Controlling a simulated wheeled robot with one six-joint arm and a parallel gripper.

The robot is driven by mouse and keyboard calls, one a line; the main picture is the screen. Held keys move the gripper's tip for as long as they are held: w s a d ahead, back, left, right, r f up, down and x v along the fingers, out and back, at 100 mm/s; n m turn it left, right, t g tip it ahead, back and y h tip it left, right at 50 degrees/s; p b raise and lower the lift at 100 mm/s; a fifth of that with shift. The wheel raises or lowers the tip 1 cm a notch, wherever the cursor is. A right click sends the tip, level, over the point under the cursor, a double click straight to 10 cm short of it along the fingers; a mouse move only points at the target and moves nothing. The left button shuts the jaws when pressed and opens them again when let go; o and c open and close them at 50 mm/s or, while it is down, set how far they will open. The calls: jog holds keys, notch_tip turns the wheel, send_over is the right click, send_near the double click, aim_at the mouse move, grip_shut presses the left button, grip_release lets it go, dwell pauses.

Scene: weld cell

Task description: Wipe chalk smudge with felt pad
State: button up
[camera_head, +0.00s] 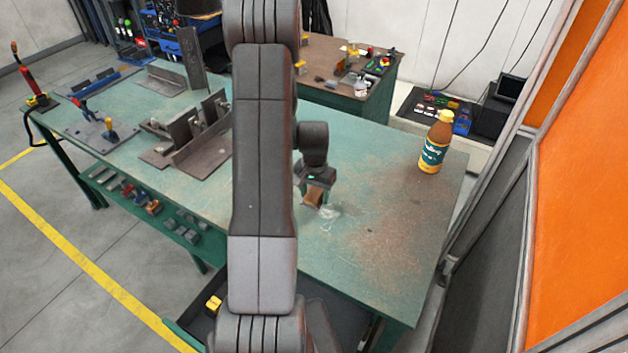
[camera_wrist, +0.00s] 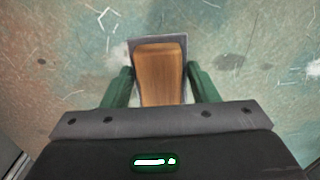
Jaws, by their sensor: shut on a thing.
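My gripper (camera_wrist: 160,90) is shut on the felt pad (camera_wrist: 159,70), a brown wooden block with a grey edge showing around its far end. In the head view the pad (camera_head: 313,197) hangs below my gripper (camera_head: 315,185), at or just above the green tabletop. I cannot tell whether it touches. A whitish chalk smudge (camera_head: 329,211) lies on the table just right of and in front of the pad. In the wrist view a pale patch (camera_wrist: 117,52) shows at the pad's left edge, partly hidden by the pad and a finger.
The worn green table (camera_head: 390,270) is clear around the pad. A brown bottle with a green label (camera_head: 435,145) stands at the right. Steel angle pieces (camera_head: 195,140) and clamps (camera_head: 98,130) stand at the left. An orange panel (camera_head: 585,230) rises beyond the right edge.

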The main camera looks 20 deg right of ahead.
aim_at(315, 192)
jog(key=shift+r+p, duration=0.85)
jog(key=shift+r, duration=1.15)
jog(key=shift+d+f, duration=0.1)
